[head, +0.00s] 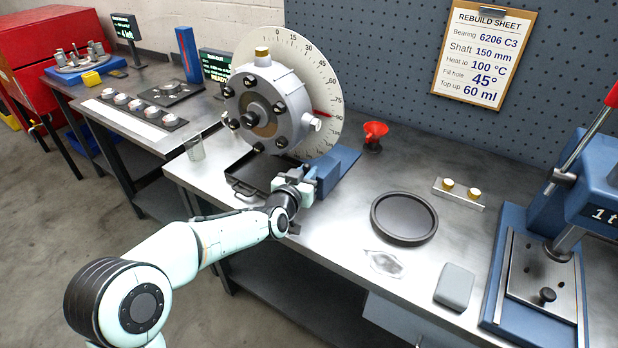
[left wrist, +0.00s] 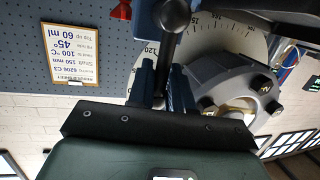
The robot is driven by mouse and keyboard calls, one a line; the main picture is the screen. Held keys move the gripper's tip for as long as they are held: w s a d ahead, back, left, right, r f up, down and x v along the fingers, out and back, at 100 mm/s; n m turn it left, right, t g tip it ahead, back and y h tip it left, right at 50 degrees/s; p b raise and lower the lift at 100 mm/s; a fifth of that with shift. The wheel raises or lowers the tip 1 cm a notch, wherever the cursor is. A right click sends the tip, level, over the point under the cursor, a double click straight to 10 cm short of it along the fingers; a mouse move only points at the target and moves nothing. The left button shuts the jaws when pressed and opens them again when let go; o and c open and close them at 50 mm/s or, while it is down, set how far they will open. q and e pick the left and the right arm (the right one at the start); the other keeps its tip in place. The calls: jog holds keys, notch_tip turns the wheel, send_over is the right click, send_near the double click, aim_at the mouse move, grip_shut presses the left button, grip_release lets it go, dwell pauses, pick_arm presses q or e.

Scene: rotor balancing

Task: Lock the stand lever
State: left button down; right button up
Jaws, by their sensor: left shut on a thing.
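The rotor housing (head: 268,105), a grey round body with dark bolts, stands on the workbench against a white degree dial (head: 325,75). Its blue stand (head: 338,168) is below on the right. My left gripper (head: 308,182) is at the front of the stand. In the left wrist view, the dark stand lever (left wrist: 171,50) runs down from a round pivot between the two fingers of my left gripper (left wrist: 161,88), which is shut on it. In the head view the gripper hides the lever. The housing also shows in the left wrist view (left wrist: 225,80). My right gripper is in neither view.
A black tray (head: 250,176) lies under the housing. A clear cup (head: 195,149) stands left.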

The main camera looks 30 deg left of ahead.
pick_arm(q)
jog(key=shift+d+r, duration=0.1)
jog(key=shift+r, duration=0.1)
dwell(0.4)
jog(key=c, duration=1.2)
grip_release()
jog(key=shift+f, duration=0.1)
jog(key=shift+o, duration=0.2)
jog(key=v, duration=1.3)
jog(key=shift+s+b, duration=0.2)
jog(key=shift+b, duration=0.25)
